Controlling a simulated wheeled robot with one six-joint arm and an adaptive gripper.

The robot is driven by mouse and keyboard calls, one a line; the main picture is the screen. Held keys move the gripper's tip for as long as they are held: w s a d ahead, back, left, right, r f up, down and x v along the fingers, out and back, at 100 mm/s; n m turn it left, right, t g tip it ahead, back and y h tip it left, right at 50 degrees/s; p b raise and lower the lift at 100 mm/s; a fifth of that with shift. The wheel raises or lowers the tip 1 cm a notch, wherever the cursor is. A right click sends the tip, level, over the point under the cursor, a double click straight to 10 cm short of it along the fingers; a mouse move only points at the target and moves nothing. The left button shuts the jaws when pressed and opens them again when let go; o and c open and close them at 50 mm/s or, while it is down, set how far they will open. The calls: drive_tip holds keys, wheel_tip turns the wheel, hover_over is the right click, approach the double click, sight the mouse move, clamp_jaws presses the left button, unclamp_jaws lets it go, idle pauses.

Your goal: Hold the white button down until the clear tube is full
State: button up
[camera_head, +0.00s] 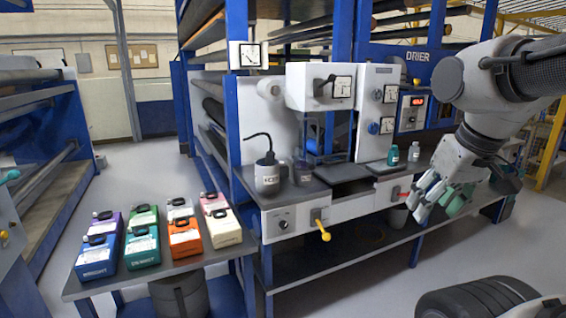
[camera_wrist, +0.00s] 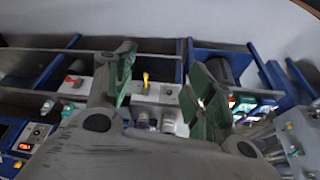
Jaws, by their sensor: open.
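My gripper (camera_head: 440,198) is open and empty. It hangs at the right in the head view, in front of the bench's right end and apart from the panels. In the wrist view its green-padded fingers (camera_wrist: 160,88) stand wide apart with nothing between them. A faint, see-through upright vessel (camera_head: 326,137) stands at the back of the bench, below the dial unit; I cannot tell whether it is the clear tube or how full it is. I cannot make out a white button for certain in either view.
The bench front has a black knob (camera_head: 283,225), a yellow-handled valve (camera_head: 321,227) and a red lever (camera_head: 397,192). A labelled pot (camera_head: 267,177) and small bottles (camera_head: 393,155) stand on top. Colored cans (camera_head: 142,247) fill the left table.

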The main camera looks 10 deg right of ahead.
clamp_jaws()
idle(1.4)
